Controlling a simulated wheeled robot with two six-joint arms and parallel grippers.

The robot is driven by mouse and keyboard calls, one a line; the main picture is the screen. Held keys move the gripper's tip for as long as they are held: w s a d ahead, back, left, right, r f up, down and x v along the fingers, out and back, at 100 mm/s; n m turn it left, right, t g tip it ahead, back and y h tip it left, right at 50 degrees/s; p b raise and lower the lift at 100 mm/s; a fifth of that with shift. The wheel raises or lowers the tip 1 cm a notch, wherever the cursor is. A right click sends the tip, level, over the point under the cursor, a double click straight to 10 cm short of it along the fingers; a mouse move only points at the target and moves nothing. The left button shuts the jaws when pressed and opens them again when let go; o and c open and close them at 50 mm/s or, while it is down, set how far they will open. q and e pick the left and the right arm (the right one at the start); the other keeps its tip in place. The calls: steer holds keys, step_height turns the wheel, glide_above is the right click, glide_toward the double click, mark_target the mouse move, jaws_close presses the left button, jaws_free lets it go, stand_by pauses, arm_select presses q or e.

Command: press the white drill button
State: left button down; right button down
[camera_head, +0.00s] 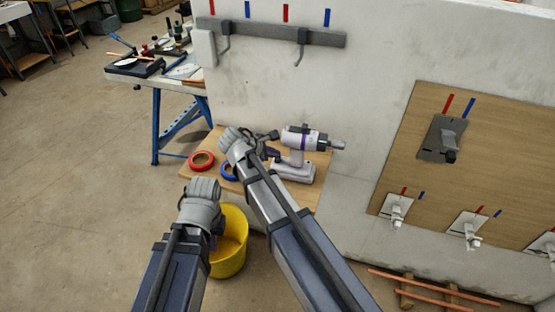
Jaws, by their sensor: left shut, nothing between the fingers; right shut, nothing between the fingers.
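The white drill (302,140) with a dark chuck and a purple band stands upright on a small wooden shelf (304,194) against the wall. Its chuck points right and its battery base rests on the shelf. I cannot make out the button. My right gripper (271,153) is shut and empty, just left of the drill's handle. I cannot tell whether it touches the drill. My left gripper (215,241) is shut, low in front of the shelf and over the yellow bucket, mostly hidden by its own wrist.
A red tape roll (202,161) and a blue tape roll (229,172) lie on the shelf, left of the drill. A yellow bucket (232,258) stands below. A workbench (183,80) with tools is behind left. A board (490,150) with valves is right. Copper pipes (430,286) lie low right.

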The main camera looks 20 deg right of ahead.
mark_target(275, 163)
stand_by(0.4)
steer(key=shift+r+p, duration=0.4)
steer(key=shift+p, duration=0.1)
step_height(275, 163, up, 6)
steer(key=p, duration=0.6)
